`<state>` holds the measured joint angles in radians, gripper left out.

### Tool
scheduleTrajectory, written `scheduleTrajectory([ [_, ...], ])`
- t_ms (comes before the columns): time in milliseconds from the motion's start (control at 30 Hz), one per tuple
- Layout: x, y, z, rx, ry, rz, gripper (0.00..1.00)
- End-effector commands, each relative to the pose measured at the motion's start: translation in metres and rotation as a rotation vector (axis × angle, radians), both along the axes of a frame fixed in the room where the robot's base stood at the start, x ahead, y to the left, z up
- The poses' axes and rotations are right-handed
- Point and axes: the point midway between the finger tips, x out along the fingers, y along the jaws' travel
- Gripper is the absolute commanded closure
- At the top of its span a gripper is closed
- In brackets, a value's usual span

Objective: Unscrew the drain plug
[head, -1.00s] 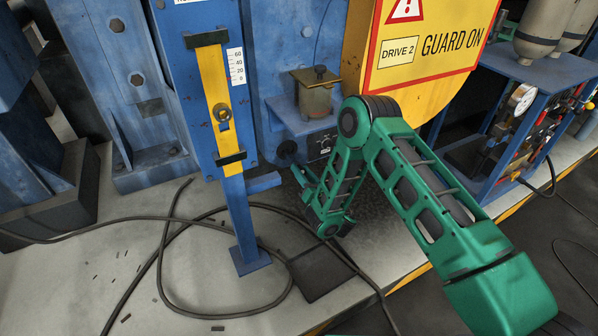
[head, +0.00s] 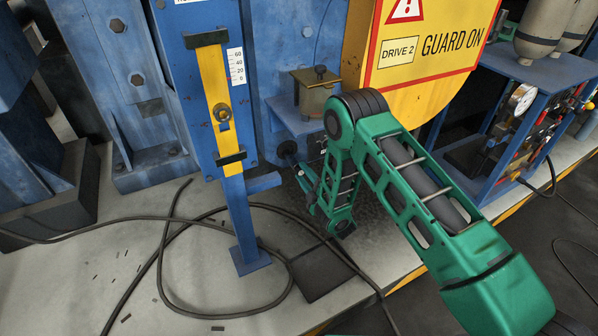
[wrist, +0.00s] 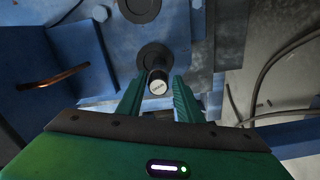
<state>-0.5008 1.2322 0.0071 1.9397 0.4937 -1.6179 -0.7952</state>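The drain plug (wrist: 159,81) shows in the wrist view as a short dark cylinder with a pale end face. It sticks out of a round dark flange (wrist: 153,54) on a blue surface. My gripper (wrist: 158,90) is open, with one finger on each side of the plug's outer end. Narrow gaps seem to remain between the fingers and the plug; contact cannot be made out. In the head view my gripper (head: 306,184) is low by the blue machine, partly hidden by my arm. I cannot pick out the plug there.
A second dark round fitting (wrist: 139,6) and a copper-coloured pipe (wrist: 50,77) are near the plug. A blue post with a yellow gauge (head: 218,110) stands left of my arm. Black cables (head: 165,270) lie on the floor around a dark plate (head: 322,274). A yellow guard (head: 430,75) hangs above.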

Motion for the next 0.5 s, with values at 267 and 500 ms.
scheduleTrajectory([
  [267,-0.0002,-0.0001,-0.0026,0.388,0.224,0.001,0.67],
  [500,-0.0001,-0.0004,-0.0049,0.721,0.419,0.0,0.67],
])
